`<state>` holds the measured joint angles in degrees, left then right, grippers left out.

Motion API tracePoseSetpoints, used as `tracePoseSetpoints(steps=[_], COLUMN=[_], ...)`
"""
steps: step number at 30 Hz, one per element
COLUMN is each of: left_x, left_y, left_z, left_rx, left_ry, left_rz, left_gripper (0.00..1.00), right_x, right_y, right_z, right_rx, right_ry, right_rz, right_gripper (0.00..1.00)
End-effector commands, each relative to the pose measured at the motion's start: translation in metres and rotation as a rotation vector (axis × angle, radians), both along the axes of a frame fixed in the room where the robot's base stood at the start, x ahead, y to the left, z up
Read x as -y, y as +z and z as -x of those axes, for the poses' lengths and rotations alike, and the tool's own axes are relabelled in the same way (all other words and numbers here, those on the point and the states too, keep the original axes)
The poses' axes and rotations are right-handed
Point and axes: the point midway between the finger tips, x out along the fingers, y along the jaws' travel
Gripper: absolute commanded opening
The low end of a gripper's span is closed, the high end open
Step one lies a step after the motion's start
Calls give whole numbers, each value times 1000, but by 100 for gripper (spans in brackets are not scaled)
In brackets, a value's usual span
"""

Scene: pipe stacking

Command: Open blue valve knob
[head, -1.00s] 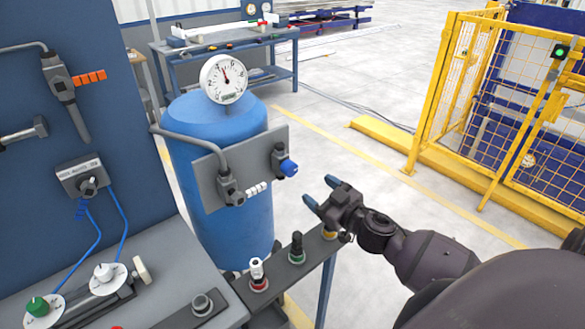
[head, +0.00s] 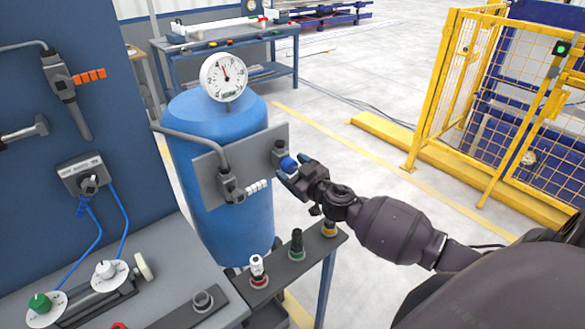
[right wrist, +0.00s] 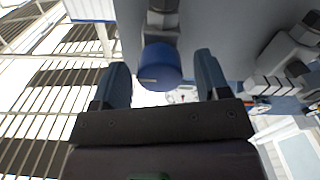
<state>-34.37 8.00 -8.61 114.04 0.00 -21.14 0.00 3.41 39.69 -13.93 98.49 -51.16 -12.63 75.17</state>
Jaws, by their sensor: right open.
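The blue valve knob (head: 289,164) sits on a dark fitting at the right end of a grey plate (head: 211,174) in front of the blue tank (head: 235,219). My right gripper (head: 292,174) is at the knob, with its arm coming in from the right. In the right wrist view the blue knob (right wrist: 160,68) stands between the two fingers of my right gripper (right wrist: 164,80). Both fingers are apart, with a gap on each side of the knob. My left gripper is not in view.
A white-handled valve (head: 257,187) is on the same plate, left of the knob. A bench rail below holds red, green and yellow-based knobs (head: 297,245). A gauge (head: 223,77) tops the tank. A yellow cage (head: 490,100) stands right.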

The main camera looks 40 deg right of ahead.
Motion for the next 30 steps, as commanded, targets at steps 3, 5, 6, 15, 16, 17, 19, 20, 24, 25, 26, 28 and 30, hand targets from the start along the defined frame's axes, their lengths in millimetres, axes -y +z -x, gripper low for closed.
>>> tracePoseSetpoints(steps=[3, 5, 6, 15, 16, 17, 19, 20, 24, 25, 26, 28, 30], left_x=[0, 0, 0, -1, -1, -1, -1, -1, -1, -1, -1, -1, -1], left_y=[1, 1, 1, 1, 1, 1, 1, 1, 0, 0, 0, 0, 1], left_z=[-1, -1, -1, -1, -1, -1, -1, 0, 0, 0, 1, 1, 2], left_rx=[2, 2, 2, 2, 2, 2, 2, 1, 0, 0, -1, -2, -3], left_ry=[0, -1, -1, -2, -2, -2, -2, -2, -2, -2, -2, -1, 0], left_rz=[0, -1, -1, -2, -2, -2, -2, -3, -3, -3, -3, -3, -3], left_gripper=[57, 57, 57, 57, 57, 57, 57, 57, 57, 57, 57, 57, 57], right_x=[0, 0, 0, 0, 0, 0, 0, 0, 0, 0, 0, 0, 0], right_y=[0, 0, 0, 0, 0, 0, 0, 0, 0, 0, 0, 0, 0], right_z=[-3, -3, -3, -3, -3, -3, -3, -3, -2, -2, -2, -2, -2], right_rx=[1, 0, 0, 0, 0, 0, 0, 0, 0, 1, 1, 3, 5], right_ry=[0, 0, 0, 0, 0, 0, 0, 0, 0, 0, 0, 0, 0], right_rz=[0, 0, 0, 0, 0, 0, 0, 0, 5, 9, 13, 29, 53], right_gripper=[69, 69, 69, 43, 38, 34, 23, 19, 19, 19, 19, 19, 19])
